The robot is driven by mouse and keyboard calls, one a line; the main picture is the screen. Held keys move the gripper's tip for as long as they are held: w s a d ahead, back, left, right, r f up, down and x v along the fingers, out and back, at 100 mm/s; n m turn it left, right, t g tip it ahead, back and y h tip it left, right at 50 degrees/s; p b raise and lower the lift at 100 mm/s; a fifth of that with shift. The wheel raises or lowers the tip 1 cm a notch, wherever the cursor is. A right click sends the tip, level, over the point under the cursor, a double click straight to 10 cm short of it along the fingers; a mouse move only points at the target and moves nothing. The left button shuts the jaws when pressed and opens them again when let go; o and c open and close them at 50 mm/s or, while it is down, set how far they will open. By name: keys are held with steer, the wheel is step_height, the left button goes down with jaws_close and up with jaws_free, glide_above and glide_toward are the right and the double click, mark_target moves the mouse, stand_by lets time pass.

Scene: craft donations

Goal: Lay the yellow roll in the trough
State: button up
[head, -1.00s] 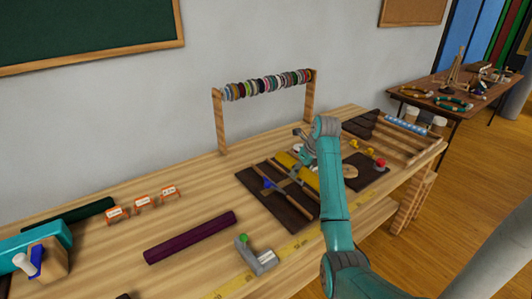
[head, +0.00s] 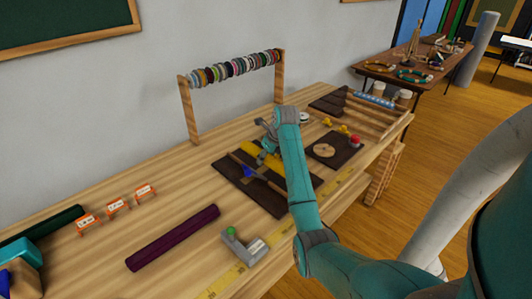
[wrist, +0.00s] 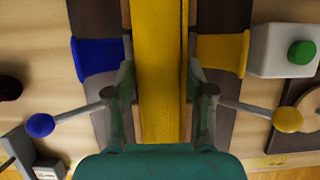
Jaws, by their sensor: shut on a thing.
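The yellow roll (head: 262,157) is between the jaws of my gripper (head: 268,142), over the dark board (head: 270,205) at mid-table. In the wrist view the roll (wrist: 162,75) runs lengthwise between the two fingers of my gripper (wrist: 160,100), which are shut on it. Dark strips show on both sides below it. A blue piece (wrist: 97,60) and a yellow piece (wrist: 222,52) sit beside the fingers. A light wooden strip (head: 236,160) lies along the board. I cannot tell which part is the trough, or whether the roll touches what is below.
A rack of spools (head: 235,70) stands behind the board. A purple roll (head: 172,238) and a grey bracket with a green button (head: 243,245) lie in front and left. A second dark board (head: 338,158) with a wooden disc (head: 324,150) is right.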

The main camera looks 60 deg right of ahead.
steer(key=shift+f, duration=2.05)
steer(key=o, duration=1.4)
steer(key=shift+o, duration=0.2)
steer(key=v, duration=1.2)
